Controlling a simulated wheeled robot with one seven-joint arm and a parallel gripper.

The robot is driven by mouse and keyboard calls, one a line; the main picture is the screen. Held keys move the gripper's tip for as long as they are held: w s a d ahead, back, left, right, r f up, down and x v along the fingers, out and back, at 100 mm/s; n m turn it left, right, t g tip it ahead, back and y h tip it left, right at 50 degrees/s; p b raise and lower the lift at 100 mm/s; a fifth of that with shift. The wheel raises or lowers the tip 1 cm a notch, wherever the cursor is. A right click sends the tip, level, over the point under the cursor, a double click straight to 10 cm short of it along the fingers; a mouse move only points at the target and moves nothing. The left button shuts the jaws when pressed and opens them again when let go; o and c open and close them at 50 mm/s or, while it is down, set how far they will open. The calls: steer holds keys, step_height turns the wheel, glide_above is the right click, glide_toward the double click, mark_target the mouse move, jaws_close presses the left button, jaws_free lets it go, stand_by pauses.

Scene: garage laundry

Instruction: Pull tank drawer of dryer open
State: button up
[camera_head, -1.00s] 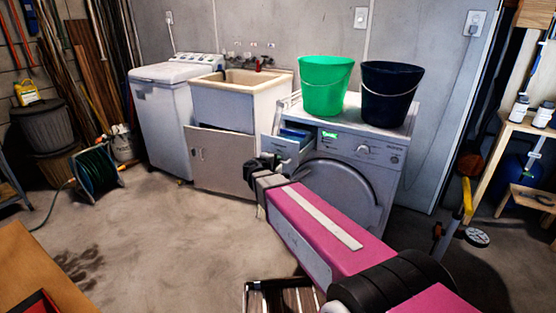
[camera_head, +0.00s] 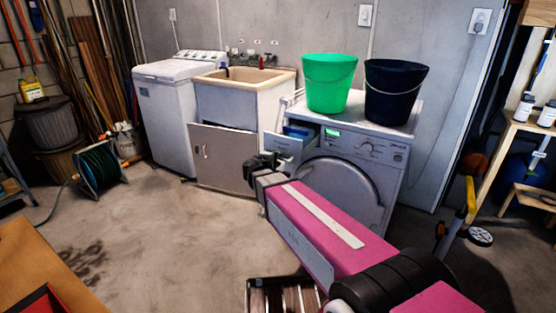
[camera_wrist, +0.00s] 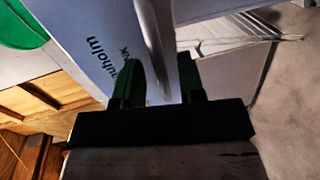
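The dryer (camera_head: 345,190) stands against the wall, with its tank drawer (camera_head: 281,146) at the top left. The drawer sticks out from the dryer, and blue shows inside it. My gripper (camera_head: 266,161) is at the lower part of the drawer front in the head view. In the wrist view, the white drawer front (camera_wrist: 95,40) with dark lettering fills the upper left. My gripper's dark fingers (camera_wrist: 160,82) are apart, one on each side of the drawer front's edge. Whether they touch it I cannot tell.
A green bucket (camera_head: 330,84) and a dark bucket (camera_head: 394,92) stand on the dryer. A sink cabinet (camera_head: 225,155) with a tilted door panel stands left of it, then a white washer (camera_head: 165,115). Open concrete floor (camera_head: 165,225) lies in front.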

steer(key=v, duration=0.9)
steer(key=s+d+f+m+g+y, duration=0.9)
steer(key=s+d+f+g, duration=0.3)
steer(key=s+d+f, duration=0.2)
step_height(320, 180, down, 3)
steer(key=shift+s+d+f+m+g, duration=0.2)
steer(key=shift+s+d+m+g, duration=0.15)
steer(key=shift+d+m, duration=0.6)
